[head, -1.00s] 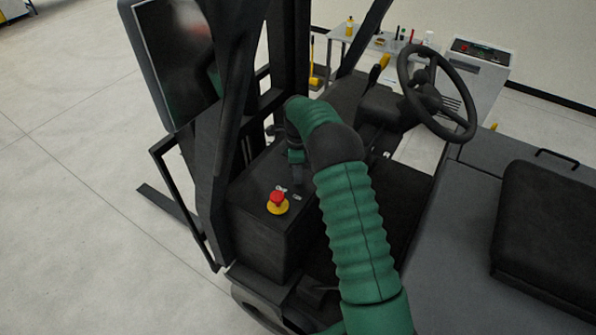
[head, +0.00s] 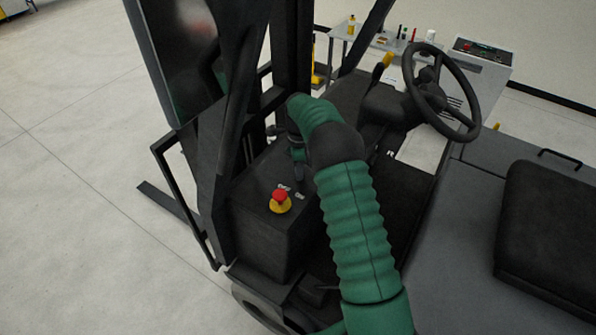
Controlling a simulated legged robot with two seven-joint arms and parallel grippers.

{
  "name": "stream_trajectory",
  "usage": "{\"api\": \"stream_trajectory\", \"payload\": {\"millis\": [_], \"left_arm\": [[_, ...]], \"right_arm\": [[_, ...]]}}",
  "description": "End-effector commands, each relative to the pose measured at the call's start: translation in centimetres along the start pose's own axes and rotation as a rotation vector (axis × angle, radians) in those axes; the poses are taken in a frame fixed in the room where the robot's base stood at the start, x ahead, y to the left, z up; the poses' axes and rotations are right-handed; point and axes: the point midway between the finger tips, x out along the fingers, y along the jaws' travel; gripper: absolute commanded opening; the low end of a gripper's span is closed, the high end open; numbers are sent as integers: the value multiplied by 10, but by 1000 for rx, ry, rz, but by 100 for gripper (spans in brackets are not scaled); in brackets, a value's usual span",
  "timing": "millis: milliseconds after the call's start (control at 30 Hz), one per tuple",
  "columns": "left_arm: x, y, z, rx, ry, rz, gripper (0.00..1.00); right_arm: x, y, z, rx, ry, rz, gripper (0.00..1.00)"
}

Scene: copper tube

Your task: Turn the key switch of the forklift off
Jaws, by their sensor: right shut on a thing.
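The forklift's dark console (head: 262,232) stands left of centre, with a red emergency button (head: 280,195) on a yellow base on its top. My right arm, in a green ribbed sleeve, reaches up from the bottom over the forklift and bends down to the console top. My left gripper is not in view.
The forklift's dark mast and frame (head: 233,110) rise close to the left of my gripper. A steering wheel (head: 441,92) stands to the right, and a black seat (head: 548,225) at far right. A table (head: 388,43) with small items stands behind. Floor at left is mostly clear.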

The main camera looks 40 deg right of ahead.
Motion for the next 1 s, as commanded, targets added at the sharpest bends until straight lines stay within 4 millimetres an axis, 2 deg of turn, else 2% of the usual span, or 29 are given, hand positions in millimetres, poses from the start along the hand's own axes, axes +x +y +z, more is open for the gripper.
{"api": "stream_trajectory", "payload": {"millis": [700,1000], "left_arm": [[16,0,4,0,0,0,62],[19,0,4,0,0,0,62]], "right_arm": [[-2,-2,-3,-640,7,-6,0],[-3,-3,-3,-819,8,-8,0]]}}
